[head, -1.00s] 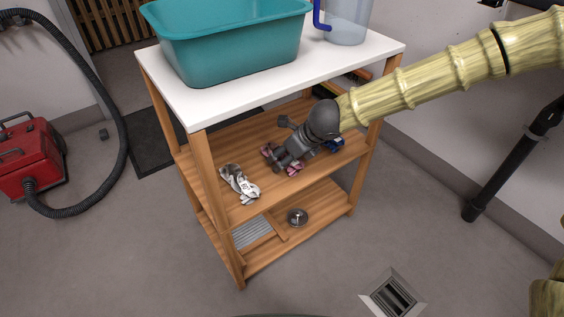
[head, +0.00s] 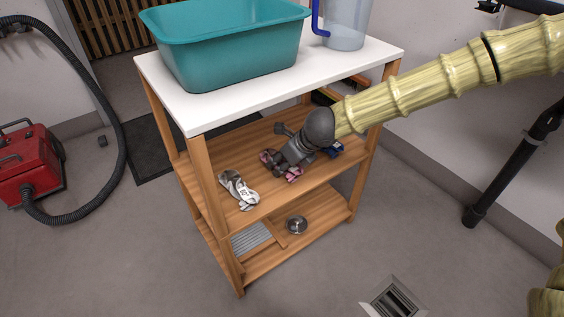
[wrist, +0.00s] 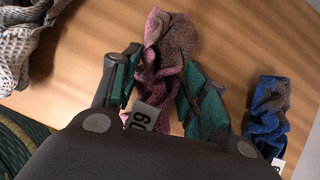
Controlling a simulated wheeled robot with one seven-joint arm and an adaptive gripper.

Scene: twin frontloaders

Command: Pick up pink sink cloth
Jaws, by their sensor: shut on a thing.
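The pink cloth (wrist: 175,45) is crumpled, with dark patches and a white tag marked with digits. In the wrist view it lies between the two fingers of my gripper (wrist: 160,92), which is shut on it. In the head view my gripper (head: 283,168) reaches onto the middle shelf, and pink parts of the cloth (head: 293,175) show on both sides of it. The cloth is at shelf level; I cannot tell whether it is clear of the board. Part of it is hidden by the gripper.
A white-grey cloth (head: 238,190) lies left on the middle shelf (head: 222,150), a blue cloth (wrist: 268,112) right. The white top (head: 210,107) above holds a teal tub (head: 230,50) and a clear jug (head: 345,25). A metal strainer (head: 297,225) is on the lower shelf.

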